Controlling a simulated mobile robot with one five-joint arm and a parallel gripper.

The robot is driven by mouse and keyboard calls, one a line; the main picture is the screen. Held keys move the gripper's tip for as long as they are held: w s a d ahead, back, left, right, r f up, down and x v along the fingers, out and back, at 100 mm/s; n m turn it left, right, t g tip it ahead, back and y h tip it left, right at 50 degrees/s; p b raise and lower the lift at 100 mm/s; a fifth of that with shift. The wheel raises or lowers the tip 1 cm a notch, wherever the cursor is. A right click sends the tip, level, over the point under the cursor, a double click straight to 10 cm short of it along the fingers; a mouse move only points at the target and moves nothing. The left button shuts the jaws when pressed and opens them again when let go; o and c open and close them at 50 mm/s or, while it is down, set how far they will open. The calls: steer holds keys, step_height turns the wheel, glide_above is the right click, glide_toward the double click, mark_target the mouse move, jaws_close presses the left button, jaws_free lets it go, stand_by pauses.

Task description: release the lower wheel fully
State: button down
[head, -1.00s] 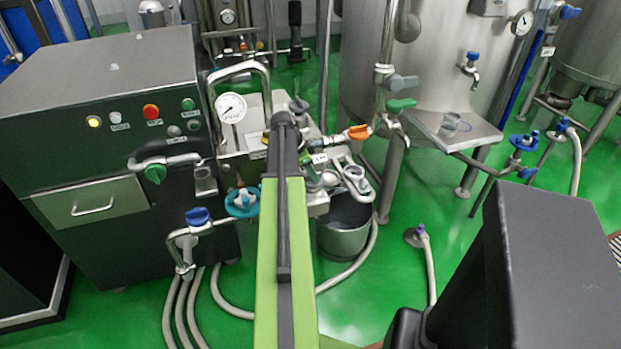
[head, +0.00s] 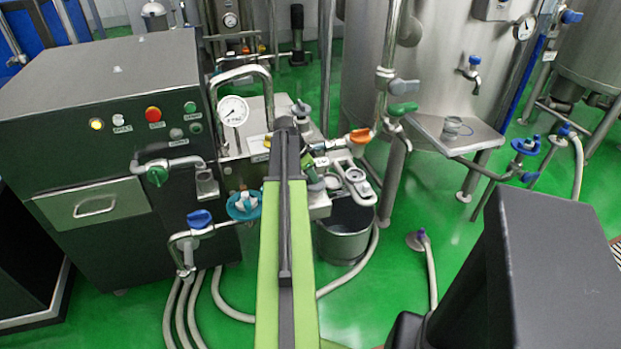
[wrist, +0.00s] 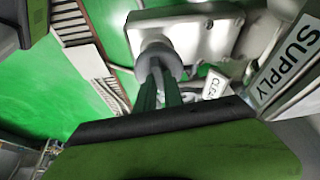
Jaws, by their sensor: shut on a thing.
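In the wrist view a grey round wheel (wrist: 158,62) sits on a stem in front of a pale metal block (wrist: 200,40). The two dark green fingers of my gripper (wrist: 158,82) reach up to it and are shut on it. I take it for the lower wheel; its rim partly hides the fingertips. In the head view my green and black arm covers most of this spot, and the held wheel cannot be made out. A grey upper knob (head: 301,112) stands on the machine just behind the arm.
A "SUPPLY" label (wrist: 287,62) is close on the right in the wrist view. In the head view a teal wheel (head: 244,205) stands left of my arm. An orange handle (head: 359,136) and a steel bucket (head: 344,240) are on its right. Hoses lie on the green floor.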

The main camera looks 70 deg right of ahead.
steer(key=n, duration=0.2)
steer(key=s+n+t+h, duration=0.1)
steer(key=n, duration=0.1)
steer(key=n+t, duration=0.1)
steer(key=n, duration=0.1)
steer(key=n+t, duration=0.1)
steer(key=n, duration=0.2)
steer(key=shift+s+d+r, duration=0.1)
steer(key=n+t, duration=0.1)
steer(key=n, duration=0.3)
steer(key=shift+s+d+t, duration=0.1)
steer(key=shift+t, duration=0.3)
steer(key=shift+n+t+y, duration=0.3)
steer(key=shift+n+t, duration=0.2)
steer(key=shift+n, duration=1.2)
steer(key=c, duration=1.5)
jaws_free()
steer(key=shift+o, duration=0.2)
